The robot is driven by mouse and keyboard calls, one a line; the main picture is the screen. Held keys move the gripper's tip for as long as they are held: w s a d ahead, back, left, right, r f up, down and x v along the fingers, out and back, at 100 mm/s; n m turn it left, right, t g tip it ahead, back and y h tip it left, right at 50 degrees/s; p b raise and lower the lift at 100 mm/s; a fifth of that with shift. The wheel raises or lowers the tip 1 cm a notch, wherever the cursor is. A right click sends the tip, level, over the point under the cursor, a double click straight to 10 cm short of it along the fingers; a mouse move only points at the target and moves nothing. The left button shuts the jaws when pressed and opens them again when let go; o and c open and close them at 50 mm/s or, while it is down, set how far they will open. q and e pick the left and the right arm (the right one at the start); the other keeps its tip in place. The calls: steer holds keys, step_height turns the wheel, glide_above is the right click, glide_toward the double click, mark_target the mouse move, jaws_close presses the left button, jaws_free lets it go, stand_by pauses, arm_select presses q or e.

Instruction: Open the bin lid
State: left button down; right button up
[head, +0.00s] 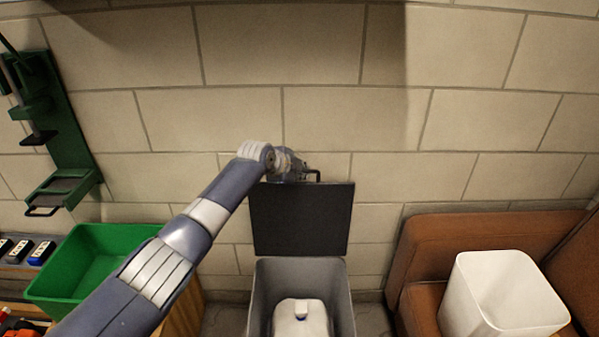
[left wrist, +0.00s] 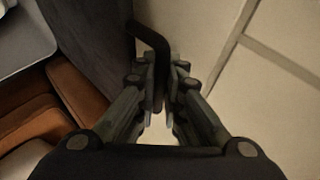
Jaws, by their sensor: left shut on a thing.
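The bin (head: 341,297) is a grey container at the bottom centre of the head view. Its dark lid (head: 302,220) stands roughly upright at the bin's back edge, by the wall, and the bin's mouth is uncovered. The lid also fills the upper left of the left wrist view (left wrist: 88,45). A dark bent handle (left wrist: 150,38) sticks out from the lid; it shows in the head view at the lid's top edge (head: 317,174). My left gripper (head: 300,168) is shut on this handle, with the bar between its fingers (left wrist: 162,90). My right gripper is out of view.
A white object (head: 300,322) sits inside the bin. A green crate (head: 75,293) is at the left, below a green wall-mounted rack (head: 60,130). A white container (head: 500,295) stands on a brown seat (head: 425,265) at the right. The block wall (head: 320,120) is close behind the lid.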

arm_select(q)
steer(key=shift+w, duration=0.2)
steer(key=c, duration=1.7)
jaws_free()
steer(key=shift+s+r, duration=0.1)
steer(key=shift+s, duration=0.05)
steer(key=shift+v, duration=5.9)
